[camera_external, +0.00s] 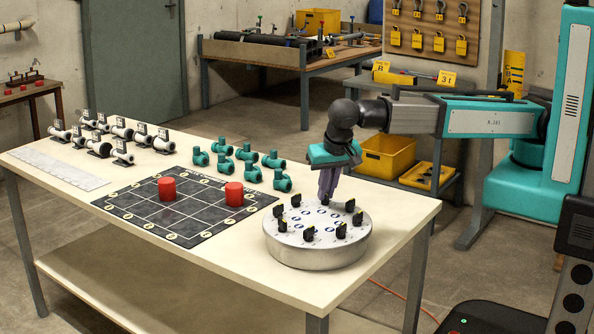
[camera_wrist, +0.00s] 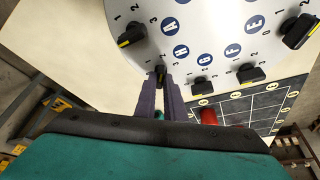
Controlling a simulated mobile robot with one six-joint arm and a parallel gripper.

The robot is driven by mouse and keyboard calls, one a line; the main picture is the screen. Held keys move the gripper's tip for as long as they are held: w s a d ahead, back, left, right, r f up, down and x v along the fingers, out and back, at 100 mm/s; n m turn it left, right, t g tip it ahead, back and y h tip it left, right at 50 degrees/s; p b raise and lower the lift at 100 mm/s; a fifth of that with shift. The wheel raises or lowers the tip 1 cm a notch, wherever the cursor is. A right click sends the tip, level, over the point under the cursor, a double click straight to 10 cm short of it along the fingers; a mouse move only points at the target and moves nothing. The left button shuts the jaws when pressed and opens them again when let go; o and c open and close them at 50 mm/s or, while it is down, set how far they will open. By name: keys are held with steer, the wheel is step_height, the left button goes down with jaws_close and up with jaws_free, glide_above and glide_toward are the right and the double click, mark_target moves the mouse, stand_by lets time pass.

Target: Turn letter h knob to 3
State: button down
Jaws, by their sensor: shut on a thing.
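The round grey dial panel (camera_external: 318,254) stands at the right end of the table, with several black knobs on its top. In the wrist view the panel (camera_wrist: 215,20) carries blue letter discs, among them the letter H disc (camera_wrist: 181,51). The letter h knob (camera_wrist: 161,72) sits just outside that disc, between my gripper's fingertips (camera_wrist: 160,82). My gripper is shut on this knob. In the external view my gripper (camera_external: 326,194) points down at the panel's far edge, and its fingers seem to hide the held knob. The number its pointer faces cannot be read.
Neighbouring knobs stand close on both sides: the A knob (camera_wrist: 131,35) and the G knob (camera_wrist: 203,87). A black grid board (camera_external: 175,219) with two red cylinders (camera_external: 234,194) lies left of the panel. Teal pipe fittings (camera_external: 245,152) stand behind it.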

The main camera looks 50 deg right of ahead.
steer(key=m, duration=0.2)
steer(key=m+g+h+b, duration=0.1)
steer(key=m, duration=0.2)
steer(key=shift+w+a+f+m+g, duration=0.1)
steer(key=shift+w+a+m+g, duration=0.2)
steer(key=shift+g, duration=0.1)
steer(key=shift+d+m+g+h+b, duration=0.15)
steer(key=shift+m+g+b, duration=0.25)
steer(key=shift+m, duration=0.7)
steer(key=shift+a+m+g+h+b, duration=0.1)
steer(key=shift+m+g+h+b, duration=0.25)
steer(key=shift+m, duration=0.75)
steer(key=c, duration=1.8)
jaws_free()
steer(key=shift+c, duration=0.2)
steer(key=shift+d, duration=0.1)
